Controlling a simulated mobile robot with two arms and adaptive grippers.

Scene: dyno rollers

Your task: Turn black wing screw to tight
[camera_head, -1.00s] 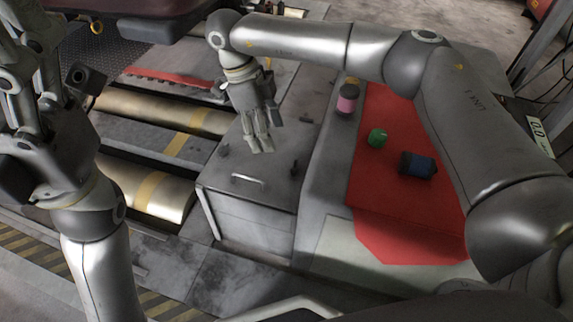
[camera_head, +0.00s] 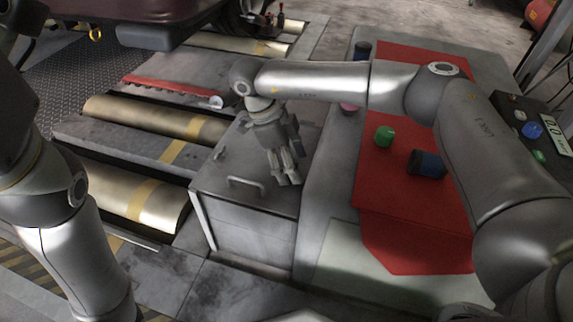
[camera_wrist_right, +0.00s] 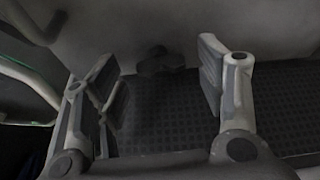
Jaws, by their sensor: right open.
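My right gripper (camera_head: 286,178) hangs over the right part of the grey box top (camera_head: 240,202), with its fingers pointing down. In the right wrist view, its two fingers (camera_wrist_right: 160,90) are spread wide apart and empty. A black wing screw (camera_wrist_right: 160,62) shows between and beyond the fingers, on a grey surface. Its wings look dark and blurred, and I cannot tell if the fingers reach it. In the head view, the gripper hides that spot.
The box has a metal handle (camera_head: 246,185). Rollers (camera_head: 150,205) lie left. My right forearm crosses above the panel.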

